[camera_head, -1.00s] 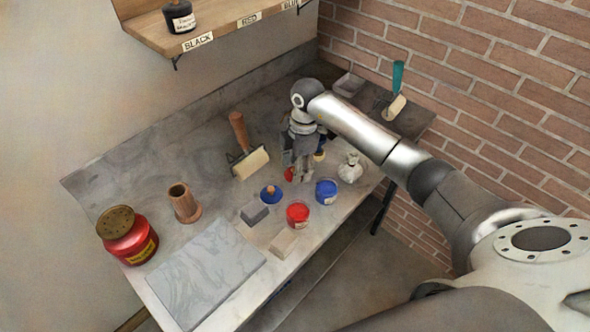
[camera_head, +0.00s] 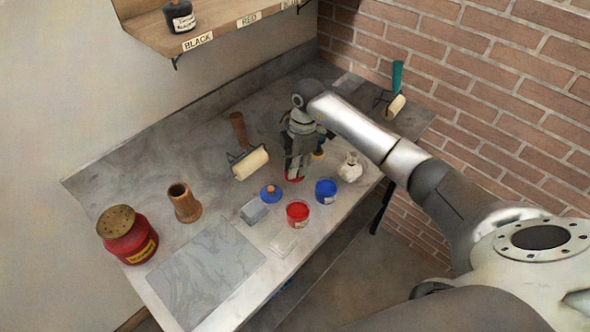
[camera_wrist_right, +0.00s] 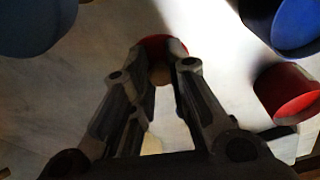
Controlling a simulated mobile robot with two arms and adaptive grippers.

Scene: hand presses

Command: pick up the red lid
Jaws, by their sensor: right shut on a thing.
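The red lid (camera_head: 294,178) is mostly hidden behind my right gripper (camera_head: 297,172) in the head view; a red edge shows at the fingertips. In the right wrist view the red lid (camera_wrist_right: 153,42) has a light wooden knob (camera_wrist_right: 161,72) between the fingertips. My right gripper (camera_wrist_right: 164,58) is shut on the lid, pointing down at the table. I cannot tell whether the lid is touching the table. My left gripper is not in view.
A red can (camera_head: 298,213), a blue can (camera_head: 326,190) and a blue lid (camera_head: 270,194) stand close by. A brayer (camera_head: 249,163) lies to the left, a white bottle (camera_head: 350,168) to the right. A grey slab (camera_head: 207,272) lies at the front left.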

